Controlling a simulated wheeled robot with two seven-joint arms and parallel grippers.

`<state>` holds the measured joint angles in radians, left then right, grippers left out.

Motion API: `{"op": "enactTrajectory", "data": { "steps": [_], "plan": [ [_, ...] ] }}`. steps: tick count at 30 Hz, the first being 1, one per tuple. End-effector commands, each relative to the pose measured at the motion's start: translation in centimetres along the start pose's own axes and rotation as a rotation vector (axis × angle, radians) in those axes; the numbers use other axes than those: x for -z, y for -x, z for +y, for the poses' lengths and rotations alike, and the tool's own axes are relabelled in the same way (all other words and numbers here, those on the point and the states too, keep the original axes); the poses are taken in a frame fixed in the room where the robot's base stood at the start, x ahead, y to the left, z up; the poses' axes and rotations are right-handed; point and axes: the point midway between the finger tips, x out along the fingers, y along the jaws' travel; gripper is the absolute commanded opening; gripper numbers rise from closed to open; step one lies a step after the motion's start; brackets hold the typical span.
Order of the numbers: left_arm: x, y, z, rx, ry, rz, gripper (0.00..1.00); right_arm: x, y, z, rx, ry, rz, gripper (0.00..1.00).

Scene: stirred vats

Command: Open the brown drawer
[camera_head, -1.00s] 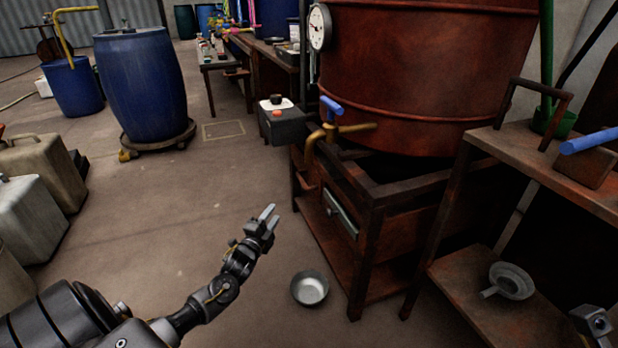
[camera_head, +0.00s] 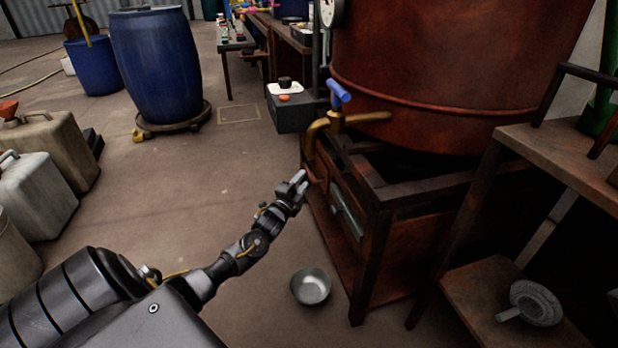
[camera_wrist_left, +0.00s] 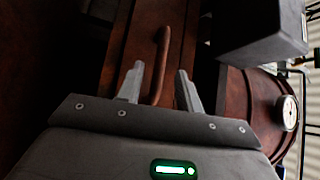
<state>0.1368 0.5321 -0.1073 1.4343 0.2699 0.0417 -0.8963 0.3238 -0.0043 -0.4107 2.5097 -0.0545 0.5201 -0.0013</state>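The brown drawer (camera_wrist_left: 140,35) fills the upper middle of the left wrist view. Its curved brown handle (camera_wrist_left: 162,52) stands lengthwise between my left gripper's fingers as seen there. In the head view the handle (camera_head: 317,181) is a small reddish-brown bar on the left side of the rusty frame under the vat. My left gripper (camera_head: 301,181) is at that handle, and its tips partly overlap the drawer front. The gripper (camera_wrist_left: 160,69) is open, with a gap on both sides of the handle; I cannot tell whether it touches. My right gripper is out of view.
A second drawer with a pale grey-green handle (camera_head: 347,213) sits beside it. A brass tap (camera_head: 322,124) with a blue lever and a dark box (camera_head: 292,113) are just above. A metal bowl (camera_head: 310,287) lies on the floor below.

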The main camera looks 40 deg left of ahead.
Motion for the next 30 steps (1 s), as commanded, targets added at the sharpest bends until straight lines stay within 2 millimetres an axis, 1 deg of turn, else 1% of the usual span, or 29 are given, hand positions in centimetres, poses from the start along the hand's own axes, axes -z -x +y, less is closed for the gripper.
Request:
{"op": "enactTrajectory", "data": {
  "steps": [1, 3, 6, 9, 13, 21, 27, 29, 30],
  "plan": [
    [-0.1, -1.0, 0.4, 0.002, 0.0, -0.001, 0.36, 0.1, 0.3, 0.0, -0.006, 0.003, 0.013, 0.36],
    [-0.1, -2.2, 0.3, 0.002, 0.0, -0.001, 0.36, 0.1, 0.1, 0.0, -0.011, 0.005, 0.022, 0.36],
    [-0.1, -3.6, 0.3, 0.002, 0.0, 0.0, 0.36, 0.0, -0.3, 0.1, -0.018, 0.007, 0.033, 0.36],
    [-0.1, -4.5, 0.2, 0.001, 0.0, -0.001, 0.36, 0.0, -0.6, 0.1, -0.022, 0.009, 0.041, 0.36],
    [-0.1, -5.2, 0.1, 0.0, 0.0, -0.001, 0.36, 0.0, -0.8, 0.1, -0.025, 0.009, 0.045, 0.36],
    [0.0, -5.2, 0.0, -0.001, 0.0, -0.001, 0.36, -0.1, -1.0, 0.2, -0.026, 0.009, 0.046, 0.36],
    [0.0, -5.2, 0.0, -0.001, 0.0, -0.001, 0.1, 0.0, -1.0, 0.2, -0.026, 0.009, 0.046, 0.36],
    [0.0, -5.2, 0.0, -0.001, 0.0, -0.001, 0.02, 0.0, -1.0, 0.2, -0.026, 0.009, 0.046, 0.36],
    [0.0, -5.2, 0.0, -0.001, 0.0, -0.001, 0.0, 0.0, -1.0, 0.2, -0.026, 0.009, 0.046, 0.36]
  ]
}}
